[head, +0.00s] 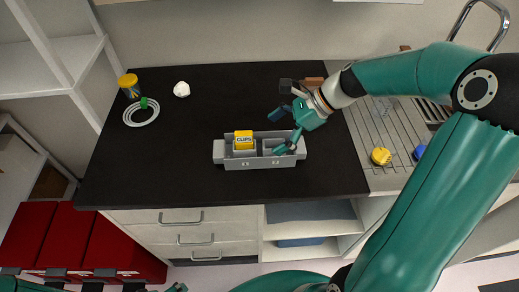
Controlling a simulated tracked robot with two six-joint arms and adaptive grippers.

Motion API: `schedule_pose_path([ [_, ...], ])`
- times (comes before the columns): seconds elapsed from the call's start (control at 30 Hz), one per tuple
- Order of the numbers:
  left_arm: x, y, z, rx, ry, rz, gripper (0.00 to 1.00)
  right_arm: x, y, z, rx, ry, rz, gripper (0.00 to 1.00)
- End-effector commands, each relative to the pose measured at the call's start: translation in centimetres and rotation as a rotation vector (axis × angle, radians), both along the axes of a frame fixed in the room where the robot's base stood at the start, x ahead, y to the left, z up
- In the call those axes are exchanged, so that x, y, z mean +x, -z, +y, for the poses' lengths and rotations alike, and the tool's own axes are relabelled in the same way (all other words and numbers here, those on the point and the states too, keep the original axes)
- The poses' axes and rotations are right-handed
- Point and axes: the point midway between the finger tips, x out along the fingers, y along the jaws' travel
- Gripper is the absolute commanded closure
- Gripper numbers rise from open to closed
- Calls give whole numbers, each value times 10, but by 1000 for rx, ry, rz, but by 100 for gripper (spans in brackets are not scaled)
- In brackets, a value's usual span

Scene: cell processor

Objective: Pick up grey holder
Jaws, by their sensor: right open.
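The grey holder (260,163) is a long two-part tray standing on the black worktop. A yellow box (243,140) marked "CLIPS" stands in its left compartment. My right gripper (281,131) is open at the holder's right end. One finger is behind the holder and the other reaches over its right compartment. I cannot tell whether either finger touches it. The gripper hides part of the holder's right side. Teal and dark parts of my left arm show at the bottom left edge, too cut off to tell the jaw state.
On the black worktop (190,150), a white ring (129,119), a yellow-lidded jar (129,86) and a crumpled white item (181,89) are at the back left. A dark block (286,86) is behind my gripper. Yellow (381,156) and blue round items sit on the right-hand drainer.

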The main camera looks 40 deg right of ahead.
Motion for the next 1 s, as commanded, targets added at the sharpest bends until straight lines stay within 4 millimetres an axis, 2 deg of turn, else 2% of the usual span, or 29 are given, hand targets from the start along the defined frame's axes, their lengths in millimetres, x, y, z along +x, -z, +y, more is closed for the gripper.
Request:
schedule_pose_path([
  [0.1, 0, 0, 0, 0, 0, 0, 0, 7, 14, 12, 1, -4, 0, 0],
  [0.37, 0, -1, 0, 0, 0, 0, 0, 12, 25, 22, 0, -2, 1, 0],
  [0.7, 0, -3, 0, 0, 0, 0, 0, 26, 56, 49, 1, -3, 1, 0],
  [1.0, 0, -3, 0, 0, 0, 0, 0, 28, 58, 51, 0, 1, -1, 2],
])
